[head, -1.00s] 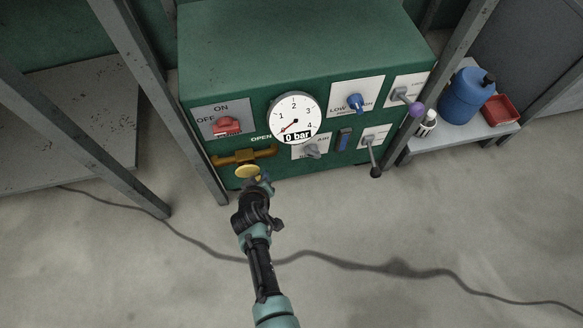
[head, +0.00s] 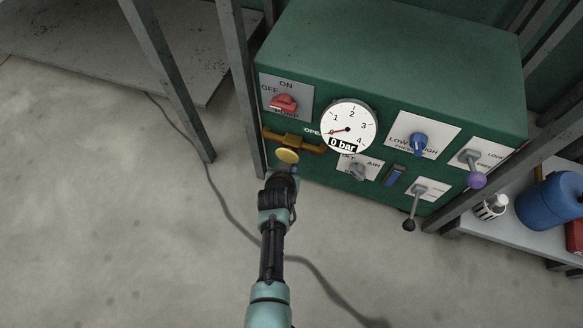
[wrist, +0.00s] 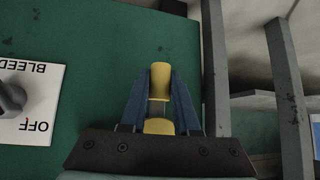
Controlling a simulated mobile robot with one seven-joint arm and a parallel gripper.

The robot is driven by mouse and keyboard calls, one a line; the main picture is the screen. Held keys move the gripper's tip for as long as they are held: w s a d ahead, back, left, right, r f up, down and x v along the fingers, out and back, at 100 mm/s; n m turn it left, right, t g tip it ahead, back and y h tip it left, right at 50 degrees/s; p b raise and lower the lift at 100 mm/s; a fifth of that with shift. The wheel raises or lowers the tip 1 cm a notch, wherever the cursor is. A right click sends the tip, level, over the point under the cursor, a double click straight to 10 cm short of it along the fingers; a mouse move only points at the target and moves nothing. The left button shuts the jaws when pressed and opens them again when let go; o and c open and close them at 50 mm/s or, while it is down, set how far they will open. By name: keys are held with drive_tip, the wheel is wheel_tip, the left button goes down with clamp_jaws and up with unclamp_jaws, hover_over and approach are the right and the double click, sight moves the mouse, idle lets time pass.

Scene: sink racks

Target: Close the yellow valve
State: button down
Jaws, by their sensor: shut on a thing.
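The yellow valve has a round yellow handle (head: 288,156) below an orange-brown pipe (head: 290,140) at the lower left of the green panel. In the wrist view the yellow handle (wrist: 160,76) sits between my two blue fingers. My gripper (head: 287,169) reaches up from below and is shut on the handle. In the wrist view my gripper (wrist: 160,100) has a finger on each side of the yellow part. The label by the pipe is partly hidden by the gauge; "OPE" shows. My gripper hides part of the valve's lower side.
The green panel (head: 390,55) bears a gauge (head: 348,128) reading 0 bar, a red switch (head: 284,103), a blue knob (head: 418,143), a grey bleed knob (head: 358,170) and two levers. Grey posts stand on both sides. A shelf with a blue container (head: 550,202) is at right.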

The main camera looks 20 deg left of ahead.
drive_tip(key=shift+a, duration=0.15)
drive_tip(key=c, duration=0.7)
unclamp_jaws()
drive_tip(key=shift+o, duration=0.2)
drive_tip(key=p+v, duration=0.9)
drive_tip(key=v, duration=0.4)
